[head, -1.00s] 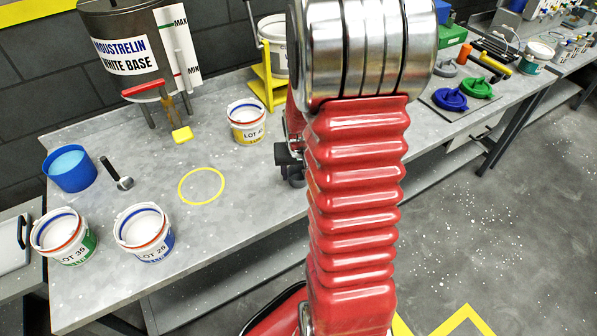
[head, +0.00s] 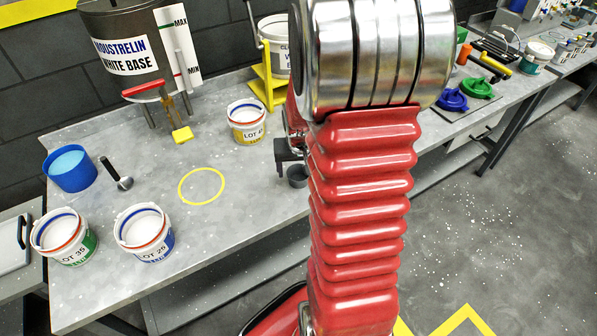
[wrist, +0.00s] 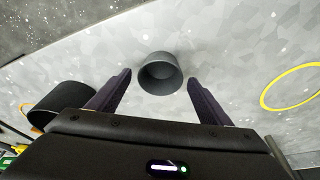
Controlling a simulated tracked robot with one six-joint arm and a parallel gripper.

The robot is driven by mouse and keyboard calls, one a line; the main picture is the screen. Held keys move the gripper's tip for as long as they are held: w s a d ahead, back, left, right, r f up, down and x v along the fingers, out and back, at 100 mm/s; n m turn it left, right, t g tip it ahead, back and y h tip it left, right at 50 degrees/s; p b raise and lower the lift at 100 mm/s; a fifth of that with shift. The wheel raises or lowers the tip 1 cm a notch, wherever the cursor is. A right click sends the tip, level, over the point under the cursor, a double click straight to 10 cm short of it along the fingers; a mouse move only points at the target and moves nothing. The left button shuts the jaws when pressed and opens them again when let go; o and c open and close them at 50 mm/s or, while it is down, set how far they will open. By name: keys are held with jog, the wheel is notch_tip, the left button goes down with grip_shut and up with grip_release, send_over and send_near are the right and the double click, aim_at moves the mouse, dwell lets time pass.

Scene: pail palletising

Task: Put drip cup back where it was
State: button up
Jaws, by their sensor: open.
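The drip cup, a small dark grey cup (head: 298,177), stands on the bench top just left of my red arm, partly hidden by it in the head view. In the wrist view the cup (wrist: 160,72) appears upright, its opening towards me, between and just beyond the fingertips. My gripper (wrist: 159,79) is open, with a gap on both sides of the cup. In the head view only a dark part of my gripper (head: 288,152) shows, just above the cup. A yellow ring (head: 202,186) marked on the bench is empty.
The LOT 41 pail (head: 247,122) stands close behind my gripper. A dark round object (wrist: 62,104) sits left in the wrist view.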

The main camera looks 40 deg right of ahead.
aim_at(299, 181)
jog(key=v, duration=1)
dwell(0.6)
jog(key=s+a+r+n+t, duration=0.1)
jog(key=s+a+r+n, duration=0.1)
jog(key=a, duration=0.6)
jog(key=s+a+r+n+t+y, duration=0.1)
jog(key=s+a+r+n, duration=0.1)
jog(key=s+a+r, duration=0.2)
jog(key=s+a+r+n+t, duration=0.1)
jog(key=s+a+r+n, duration=0.2)
jog(key=a, duration=0.9)
notch_tip(299, 181, up, 4)
jog(key=shift+s+a+f+y, duration=0.2)
jog(key=shift+s+y, duration=0.15)
jog(key=shift+y, duration=0.05)
